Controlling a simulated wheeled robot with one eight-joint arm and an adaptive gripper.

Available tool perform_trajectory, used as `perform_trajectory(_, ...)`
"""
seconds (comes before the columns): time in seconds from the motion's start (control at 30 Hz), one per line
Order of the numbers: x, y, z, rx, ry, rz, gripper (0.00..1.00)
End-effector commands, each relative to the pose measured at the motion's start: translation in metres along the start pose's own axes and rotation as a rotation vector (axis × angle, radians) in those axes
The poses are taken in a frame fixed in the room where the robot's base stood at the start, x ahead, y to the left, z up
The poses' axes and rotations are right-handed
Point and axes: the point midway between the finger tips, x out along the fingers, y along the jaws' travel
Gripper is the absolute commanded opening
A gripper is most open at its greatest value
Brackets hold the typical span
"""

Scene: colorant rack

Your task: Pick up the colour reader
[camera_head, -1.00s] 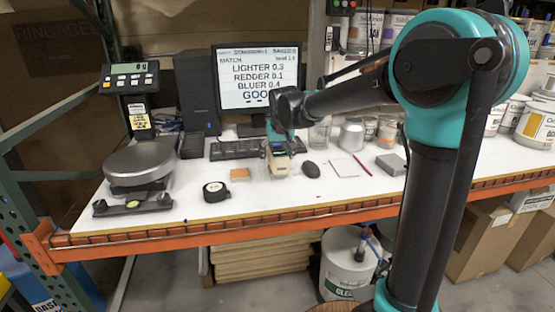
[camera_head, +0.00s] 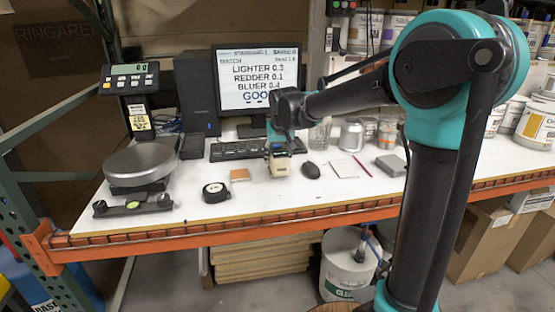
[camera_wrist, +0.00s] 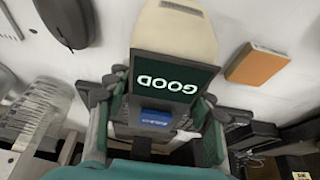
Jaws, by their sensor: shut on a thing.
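The colour reader (camera_head: 281,166) is a cream handheld device with a dark screen. In the wrist view the colour reader (camera_wrist: 172,35) shows "GOOD" upside down on its screen. My gripper (camera_head: 279,150) is at its screen end in the head view. In the wrist view my gripper (camera_wrist: 160,105) has a finger on each side of the dark screen part and is shut on it. In the head view the reader hangs below the gripper over the white bench; whether it touches the bench is hard to tell.
A mouse (camera_head: 311,170) lies close on the right and an orange block (camera_head: 240,175) on the left. A keyboard (camera_head: 237,150) and monitor (camera_head: 259,80) stand behind. A tape measure (camera_head: 215,192), a scale (camera_head: 141,163) and a glass (camera_head: 319,134) are nearby.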

Motion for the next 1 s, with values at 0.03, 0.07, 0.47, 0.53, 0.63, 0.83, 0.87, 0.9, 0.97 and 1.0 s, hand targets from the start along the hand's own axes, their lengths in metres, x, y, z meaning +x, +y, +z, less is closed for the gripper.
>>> perform_trajectory(0.03,0.000,0.000,0.000,0.000,0.000,0.000,0.00)
perform_trajectory(0.07,0.000,0.000,0.000,0.000,0.000,0.000,0.00)
perform_trajectory(0.47,-0.034,0.000,-0.014,0.000,0.000,0.000,0.00)
perform_trajectory(0.53,-0.049,0.000,-0.020,0.000,0.000,0.000,0.00)
perform_trajectory(0.63,-0.074,0.000,-0.031,0.000,0.000,0.000,0.00)
perform_trajectory(0.83,-0.123,0.000,-0.051,0.000,0.000,0.000,0.00)
perform_trajectory(0.87,-0.129,0.000,-0.054,0.000,0.000,0.000,0.00)
perform_trajectory(0.9,-0.138,0.000,-0.057,0.000,0.000,0.000,0.00)
perform_trajectory(0.97,-0.148,0.000,-0.062,0.000,0.000,0.000,0.00)
perform_trajectory(1.0,-0.155,0.000,-0.064,0.000,0.000,0.000,0.00)
